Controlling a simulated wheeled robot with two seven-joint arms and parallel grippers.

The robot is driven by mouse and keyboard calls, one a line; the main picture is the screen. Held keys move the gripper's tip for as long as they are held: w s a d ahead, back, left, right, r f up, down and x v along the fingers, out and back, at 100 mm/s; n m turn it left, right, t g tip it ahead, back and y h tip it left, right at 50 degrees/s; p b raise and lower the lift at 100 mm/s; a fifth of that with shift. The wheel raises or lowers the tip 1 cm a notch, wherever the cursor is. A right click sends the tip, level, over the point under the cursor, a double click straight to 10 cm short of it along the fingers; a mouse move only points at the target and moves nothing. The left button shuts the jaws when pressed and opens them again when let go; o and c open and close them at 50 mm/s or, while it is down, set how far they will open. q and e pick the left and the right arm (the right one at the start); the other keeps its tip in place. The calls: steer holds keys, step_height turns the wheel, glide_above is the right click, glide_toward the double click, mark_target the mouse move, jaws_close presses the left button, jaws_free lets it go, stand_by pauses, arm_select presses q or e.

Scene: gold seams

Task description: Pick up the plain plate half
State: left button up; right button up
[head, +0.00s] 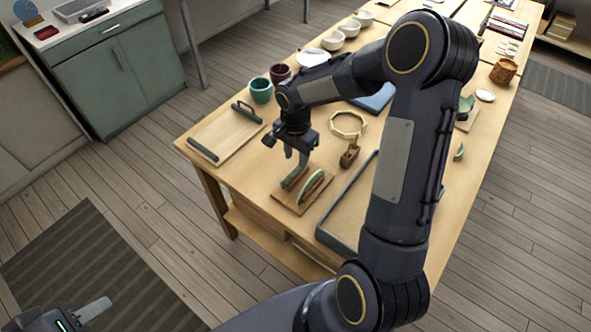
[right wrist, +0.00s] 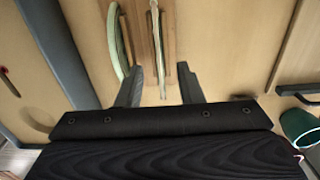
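Two pale green plate halves stand on a small wooden board near the table's front edge. One half (head: 311,185) shows a curved outline; the other half (head: 294,178) is nearer my right gripper (head: 297,160). I cannot tell from the surfaces which is plain. In the right wrist view my right gripper (right wrist: 160,80) is open, with a thin edge-on half (right wrist: 158,45) between its fingers, apparently untouched. The curved half (right wrist: 114,45) lies outside the left finger. My left gripper (head: 85,318) is low at the left, away from the table; only one finger shows clearly.
The wooden board (head: 287,202) has a grey-edged tray (head: 326,222) to its right. A wooden block tool (head: 349,155) and a pale ring (head: 348,124) are behind. Teal (head: 260,91) and purple (head: 280,75) cups stand further back. My right arm hides the table's middle.

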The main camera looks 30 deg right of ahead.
mark_target(294, 167)
steer(key=f, duration=0.1)
steer(key=f+p, duration=0.1)
steer(key=f, duration=0.2)
steer(key=shift+s+a+f, duration=0.2)
steer(key=shift+a+f, duration=0.1)
steer(key=shift+f, duration=0.45)
steer(key=shift+f+b, duration=0.2)
steer(key=shift+b, duration=0.15)
stand_by(0.3)
jaws_close()
